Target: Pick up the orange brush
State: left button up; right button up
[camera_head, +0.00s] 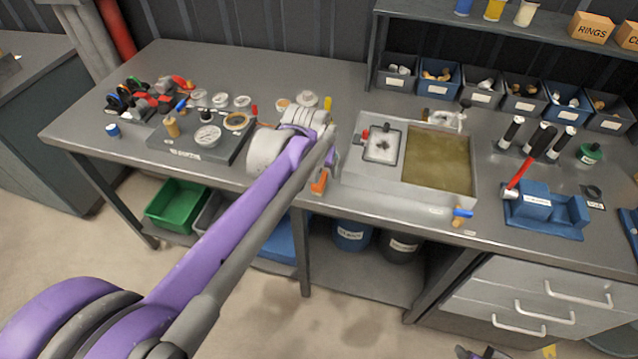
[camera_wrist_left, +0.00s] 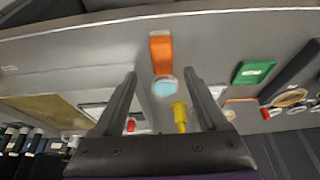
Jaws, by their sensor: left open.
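The orange brush (camera_wrist_left: 161,52) lies on the grey bench near its front edge. In the left wrist view its orange handle points to the edge and a pale blue round end (camera_wrist_left: 163,88) faces my gripper. In the head view an orange part (camera_head: 319,183) shows just past my left arm; the rest is hidden. My left gripper (camera_wrist_left: 160,75) is open and empty, its fingers on either side of the brush's line in the wrist view. In the head view my left gripper (camera_head: 330,150) is mostly covered by its arm. A dark part at the bottom edge may be my right gripper (camera_head: 485,352).
A grey tray (camera_head: 408,197) stands right of my left gripper. A yellow piece (camera_wrist_left: 179,117) and a green labelled block (camera_wrist_left: 253,72) lie near the brush. A gauge board (camera_head: 185,150) is to the left. A blue holder (camera_head: 545,212) stands at right.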

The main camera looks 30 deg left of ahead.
aim_at(320, 177)
pick_arm(q)
jog(key=x, duration=0.5)
jog(key=shift+a+f, duration=0.25)
jog(key=shift+f, duration=0.2)
grip_shut()
